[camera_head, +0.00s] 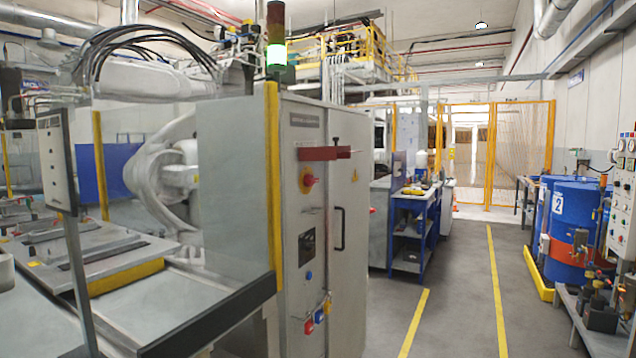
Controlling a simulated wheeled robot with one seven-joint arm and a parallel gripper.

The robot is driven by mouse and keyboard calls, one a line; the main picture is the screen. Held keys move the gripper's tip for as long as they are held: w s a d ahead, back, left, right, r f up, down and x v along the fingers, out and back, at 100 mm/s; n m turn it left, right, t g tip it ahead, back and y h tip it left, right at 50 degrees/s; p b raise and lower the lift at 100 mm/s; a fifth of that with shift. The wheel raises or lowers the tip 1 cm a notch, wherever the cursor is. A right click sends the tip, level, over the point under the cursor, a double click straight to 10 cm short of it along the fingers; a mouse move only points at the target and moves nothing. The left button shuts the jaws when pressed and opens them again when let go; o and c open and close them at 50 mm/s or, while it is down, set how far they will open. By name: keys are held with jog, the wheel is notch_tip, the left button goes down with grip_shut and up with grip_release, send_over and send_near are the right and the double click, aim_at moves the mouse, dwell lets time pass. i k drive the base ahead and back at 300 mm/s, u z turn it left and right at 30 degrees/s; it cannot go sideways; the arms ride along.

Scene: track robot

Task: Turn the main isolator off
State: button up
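A grey control cabinet (290,225) stands near the middle of the picture, with its narrow panel and door facing the aisle. A red rotary switch on a yellow plate (308,180), which looks like the main isolator, sits on the upper part of the narrow panel. The angle of its handle is too small to read. A red bar (325,154) juts out just above it and partly covers that area. A dark square device (307,246) sits lower on the panel. My gripper is not in view.
Red and blue padlocks (320,314) hang low on the cabinet. A signal tower (276,40) shows green. A clear guard panel (235,190) and yellow post stand left. A blue workbench (415,215) and blue drums (575,220) flank the clear aisle (455,290).

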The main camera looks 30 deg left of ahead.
aim_at(309, 180)
jog(key=u, duration=0.2)
jog(key=i, duration=1.2)
jog(key=u, duration=0.45)
jog(key=i, duration=0.85)
jog(key=u, duration=0.15)
